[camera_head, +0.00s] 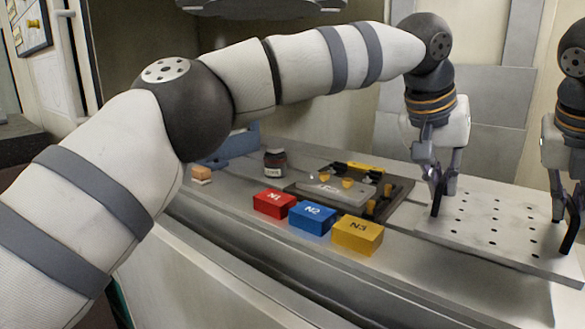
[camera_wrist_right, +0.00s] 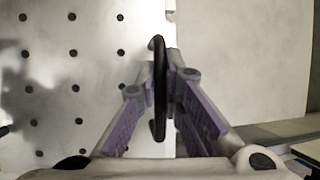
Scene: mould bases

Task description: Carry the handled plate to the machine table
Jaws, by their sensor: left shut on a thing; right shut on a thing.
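The handled plate (camera_head: 490,228) is a flat, light grey plate with rows of dark holes, at the right of the head view. It has a black handle at each end. My left gripper (camera_head: 443,188) is shut on the handle at its left end. My right gripper (camera_head: 567,215) is shut on the handle at its right end. In the right wrist view the plate (camera_wrist_right: 85,60) lies left of the black handle (camera_wrist_right: 160,95), which stands between the fingers. The plate looks about level; I cannot tell whether it touches the surface below.
On the grey table (camera_head: 235,215) stand red (camera_head: 274,204), blue (camera_head: 312,217) and yellow (camera_head: 357,235) boxes in a row. Behind them are a dark mould base (camera_head: 400,192) with yellow parts, a small dark jar (camera_head: 275,163) and an orange-topped block (camera_head: 202,173).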

